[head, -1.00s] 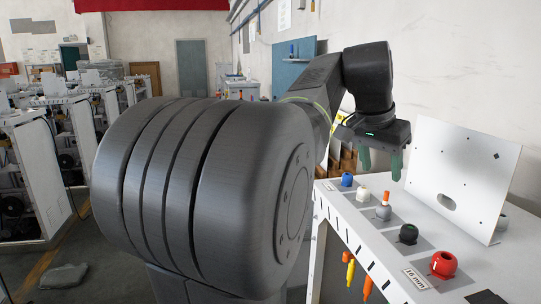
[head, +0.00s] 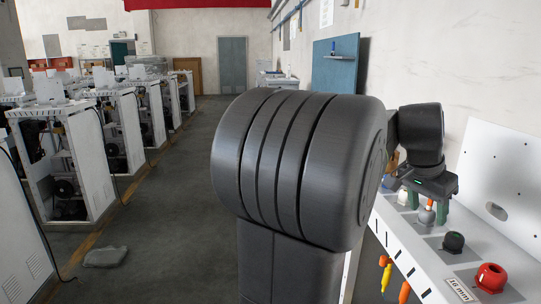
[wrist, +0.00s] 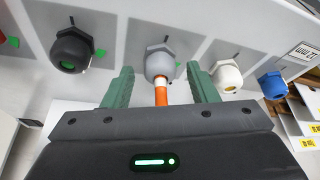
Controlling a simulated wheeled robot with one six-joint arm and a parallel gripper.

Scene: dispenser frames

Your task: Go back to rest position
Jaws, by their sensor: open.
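My gripper (head: 428,207) is over the row of cable glands on the white dispenser shelf (head: 416,256). Its two green fingers are apart in the wrist view (wrist: 160,76). A grey gland (wrist: 159,62) with an orange-and-white stem (wrist: 161,95) shows between the fingers, with gaps on both sides. In the head view the grey gland (head: 427,216) is just under my gripper. Whether the fingers touch it cannot be told.
A black gland (head: 453,242) and a red gland (head: 491,278) sit nearer, a white gland (head: 403,197) farther back. A blue gland (wrist: 273,85) shows in the wrist view. A white upright panel (head: 505,190) stands behind. Open floor (head: 180,190) lies left, beside white machines (head: 70,160).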

